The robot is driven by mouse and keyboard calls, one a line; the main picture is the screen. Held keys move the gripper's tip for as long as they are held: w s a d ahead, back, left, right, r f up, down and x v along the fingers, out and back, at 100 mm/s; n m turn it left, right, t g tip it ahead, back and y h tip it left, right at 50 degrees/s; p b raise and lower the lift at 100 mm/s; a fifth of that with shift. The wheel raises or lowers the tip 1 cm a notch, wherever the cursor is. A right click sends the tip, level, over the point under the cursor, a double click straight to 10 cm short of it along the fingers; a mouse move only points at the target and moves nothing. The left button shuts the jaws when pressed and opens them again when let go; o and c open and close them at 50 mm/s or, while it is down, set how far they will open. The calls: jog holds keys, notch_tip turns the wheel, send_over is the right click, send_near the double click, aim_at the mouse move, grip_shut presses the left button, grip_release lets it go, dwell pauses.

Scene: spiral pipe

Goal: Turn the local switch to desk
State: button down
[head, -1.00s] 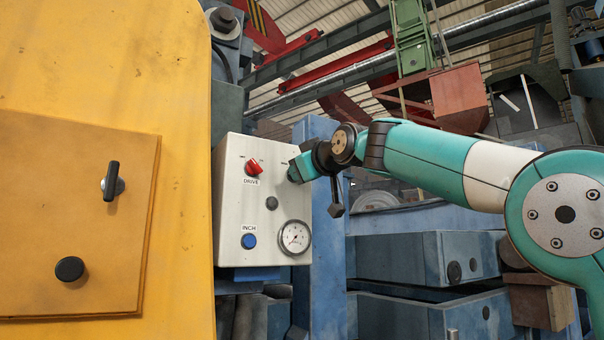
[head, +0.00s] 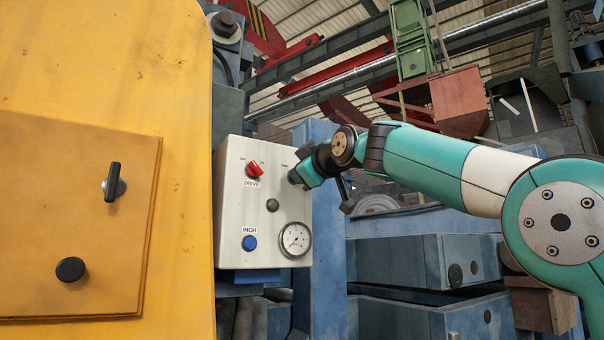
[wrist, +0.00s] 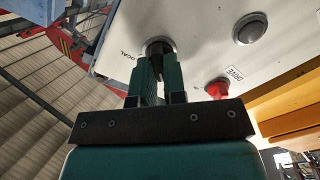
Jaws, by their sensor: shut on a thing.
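The local switch (wrist: 159,46) is a dark knob in a round metal collar on the light control box, beside the "LOCAL" lettering in the wrist view. My gripper (wrist: 159,62) is shut on its knob, one finger on each side. The fingers cover much of the knob, so its exact pointing angle is hard to read. In the head view my gripper (head: 293,177) is at the upper right of the control box (head: 232,215) and hides the switch and its marks. I cannot read a "desk" mark.
The red drive switch (head: 254,170) is left of my gripper, with a dark button (head: 272,205) below. A blue inch button (head: 249,242) and a round gauge (head: 295,239) are lower on the box. A yellow housing (head: 100,80) stands at the left.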

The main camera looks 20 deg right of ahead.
jog(key=c, duration=1.2)
grip_release()
jog(key=shift+b+v, duration=4.1)
jog(key=shift+v, duration=4.6)
jog(key=shift+f, duration=0.1)
